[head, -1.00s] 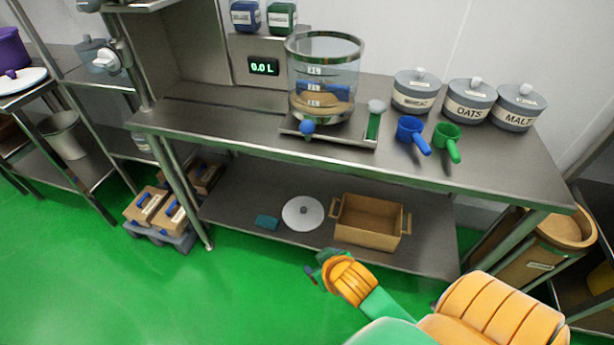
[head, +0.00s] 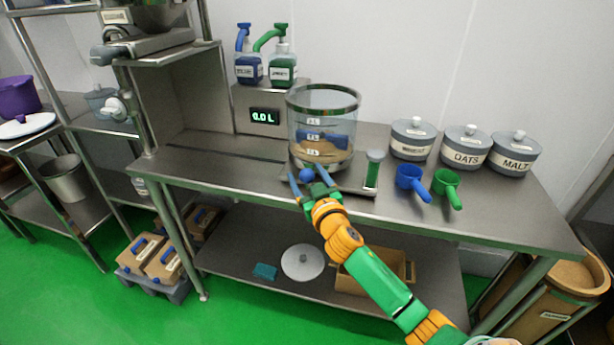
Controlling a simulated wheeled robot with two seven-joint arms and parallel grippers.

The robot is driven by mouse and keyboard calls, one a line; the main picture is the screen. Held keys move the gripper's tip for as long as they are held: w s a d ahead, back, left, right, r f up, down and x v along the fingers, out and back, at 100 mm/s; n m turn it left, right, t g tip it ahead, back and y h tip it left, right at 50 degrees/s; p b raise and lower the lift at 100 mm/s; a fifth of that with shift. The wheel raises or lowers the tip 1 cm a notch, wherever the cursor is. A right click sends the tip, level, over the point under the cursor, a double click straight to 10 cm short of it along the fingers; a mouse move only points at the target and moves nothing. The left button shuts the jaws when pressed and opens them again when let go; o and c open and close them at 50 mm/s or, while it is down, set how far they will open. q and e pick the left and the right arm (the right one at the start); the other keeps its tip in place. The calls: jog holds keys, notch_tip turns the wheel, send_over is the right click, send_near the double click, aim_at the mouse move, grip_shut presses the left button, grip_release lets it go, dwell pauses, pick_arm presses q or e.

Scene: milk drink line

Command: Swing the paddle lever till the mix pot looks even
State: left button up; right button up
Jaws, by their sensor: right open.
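The mix pot (head: 322,110) is a clear cylinder with a dark rim and level marks on the table. Tan stuff lies at its bottom, with a blue paddle (head: 322,137) across it; the contents look uneven. A blue ball knob (head: 306,174), which looks like the end of the paddle lever, sticks out at the pot's front base. My right gripper (head: 309,181) is open, its fingers reaching up to the table edge around or just in front of the knob; I cannot tell whether they touch it. My left gripper is not in view.
A green-filled tube (head: 373,169) stands right of the pot. Blue (head: 411,180) and green (head: 446,186) scoops lie by the lidded wheat, oats and malt pots (head: 465,148). A display (head: 264,116) reads 0.0 L.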

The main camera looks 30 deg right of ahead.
grip_shut()
jog(key=shift+f, duration=0.1)
dwell(1.3)
